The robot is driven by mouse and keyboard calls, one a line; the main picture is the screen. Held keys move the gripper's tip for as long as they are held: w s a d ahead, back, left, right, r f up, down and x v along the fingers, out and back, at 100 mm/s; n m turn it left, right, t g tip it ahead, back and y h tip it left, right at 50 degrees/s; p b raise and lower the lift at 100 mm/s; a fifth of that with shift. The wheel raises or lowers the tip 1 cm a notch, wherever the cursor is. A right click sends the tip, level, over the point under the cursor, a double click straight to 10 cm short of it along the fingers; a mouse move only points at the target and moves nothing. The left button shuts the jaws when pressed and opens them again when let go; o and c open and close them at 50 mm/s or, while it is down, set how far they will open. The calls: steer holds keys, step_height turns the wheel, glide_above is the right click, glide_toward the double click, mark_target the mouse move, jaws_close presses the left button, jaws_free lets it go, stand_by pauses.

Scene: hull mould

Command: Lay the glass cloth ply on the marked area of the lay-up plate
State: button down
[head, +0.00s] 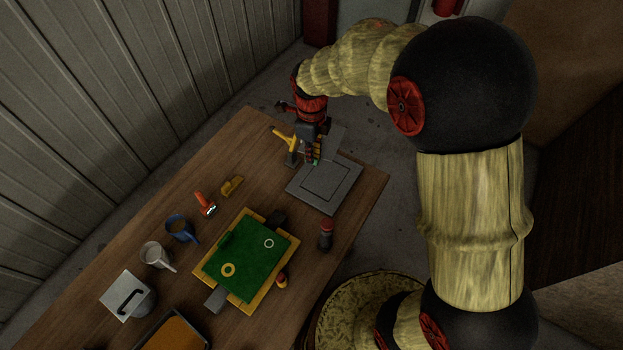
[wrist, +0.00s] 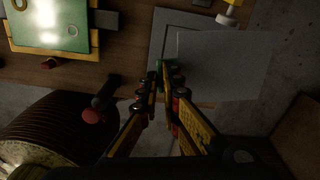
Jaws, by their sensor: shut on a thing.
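The lay-up plate (head: 311,199) is a grey square with an outlined marked area, near the table's far right corner. It also shows in the wrist view (wrist: 158,40). My gripper (head: 314,160) is over the plate's far left side. In the wrist view, my gripper (wrist: 166,76) is shut at a small green piece at the ply's edge. The glass cloth ply (wrist: 222,68) is a pale grey flat sheet covering part of the plate and reaching past its edge. In the head view the ply (head: 334,138) is partly hidden by my gripper. I cannot tell whether it touches the plate.
A yellow-handled tool (head: 284,138) stands close beside my gripper. A dark bottle with a red cap (head: 326,238) stands near the front edge.

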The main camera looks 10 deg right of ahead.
steer(key=shift+s+f+m+b, duration=0.1)
steer(key=shift+f+m+b, duration=0.45)
steer(key=shift+f+b, duration=3.1)
steer(key=shift+f+m+b, duration=0.55)
steer(key=shift+f+b, duration=0.65)
steer(key=shift+f, duration=4.85)
steer(key=shift+f, duration=0.7)
steer(key=c, duration=1.9)
jaws_free()
steer(key=shift+o, duration=0.8)
steer(key=o, duration=0.4)
steer(key=shift+c, duration=0.2)
steer(key=shift+r, duration=0.1)
